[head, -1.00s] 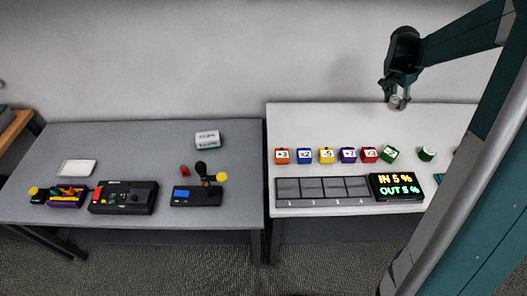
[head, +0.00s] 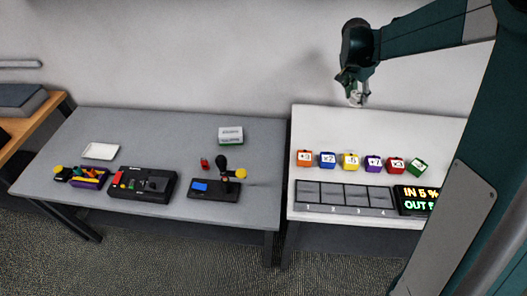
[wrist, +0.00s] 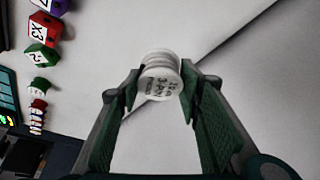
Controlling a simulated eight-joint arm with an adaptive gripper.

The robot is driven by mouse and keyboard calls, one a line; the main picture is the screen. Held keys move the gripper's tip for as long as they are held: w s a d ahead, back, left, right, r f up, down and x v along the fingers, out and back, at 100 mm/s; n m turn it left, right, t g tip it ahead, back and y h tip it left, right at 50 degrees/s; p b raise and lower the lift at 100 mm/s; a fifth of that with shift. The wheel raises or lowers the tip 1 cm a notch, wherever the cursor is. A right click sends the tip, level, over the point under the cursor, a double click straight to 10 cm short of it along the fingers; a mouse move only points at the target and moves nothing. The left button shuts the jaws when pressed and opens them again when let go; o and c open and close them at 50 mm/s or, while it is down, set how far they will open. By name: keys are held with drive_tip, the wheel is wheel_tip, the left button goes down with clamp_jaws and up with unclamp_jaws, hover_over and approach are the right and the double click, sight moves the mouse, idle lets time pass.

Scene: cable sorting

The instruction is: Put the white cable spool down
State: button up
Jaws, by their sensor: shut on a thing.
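The white cable spool (wrist: 160,78) is between the two green fingers of my gripper (wrist: 159,92) in the wrist view. It has small dark lettering on its round end face, which I cannot read with certainty. My gripper is shut on it. In the head view my gripper (head: 356,97) points down near the back edge of the white table (head: 400,127), and the spool shows as a small pale shape at its tip. It is held in the air, clear of the tabletop.
Several coloured, labelled cubes (head: 350,161) stand in a row on the white table. In front are a grey tray with numbered slots (head: 345,210) and a lit display (head: 414,198). The grey table (head: 240,168) at left holds a black control box (head: 143,184) and a white dish (head: 100,151).

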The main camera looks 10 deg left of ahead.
drive_tip(key=s+a+n+t+b, duration=0.1)
drive_tip(key=s+a+n+b, duration=0.15)
drive_tip(key=a, duration=1.55)
drive_tip(key=s+a+n+b, duration=0.1)
drive_tip(key=s+a, duration=0.3)
drive_tip(key=a, duration=1.5)
wheel_tip(320, 180, down, 16)
drive_tip(key=shift+r+y, duration=0.2)
drive_tip(key=shift+y, duration=0.2)
drive_tip(key=shift+s+d+f, duration=0.1)
drive_tip(key=shift+f+b, duration=0.65)
drive_tip(key=shift+f, duration=2.35)
drive_tip(key=shift+f+b, duration=0.45)
drive_tip(key=shift+f, duration=1.45)
drive_tip(key=shift+f, duration=0.2)
